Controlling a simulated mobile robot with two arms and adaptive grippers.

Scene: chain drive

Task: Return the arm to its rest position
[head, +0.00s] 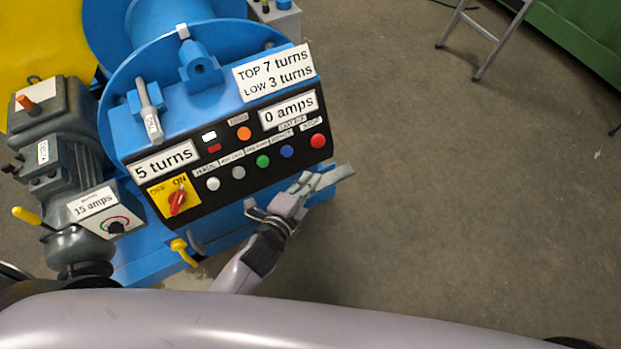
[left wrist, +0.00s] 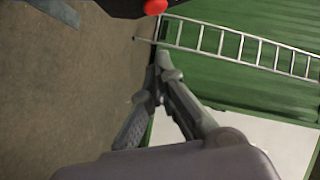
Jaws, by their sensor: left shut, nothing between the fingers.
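My left gripper (head: 325,180) reaches in from the bottom of the head view, just below and right of the control panel's lower right corner. Its fingers are shut, with nothing between them. In the left wrist view the fingers (left wrist: 157,72) come together over a background of floor and green wall. The black control panel (head: 245,135) carries a red STOP button (head: 318,141) and several other coloured buttons. The red rotary switch (head: 177,200) sits on a yellow OFF/ON plate. My right gripper is not in view.
The blue drum machine (head: 150,60) stands behind the panel, with a grey motor (head: 60,135) and a "15 amps" box (head: 97,208) at its left. Bare floor (head: 430,190) lies to the right. A ladder (left wrist: 240,45) leans by the green wall (left wrist: 245,85).

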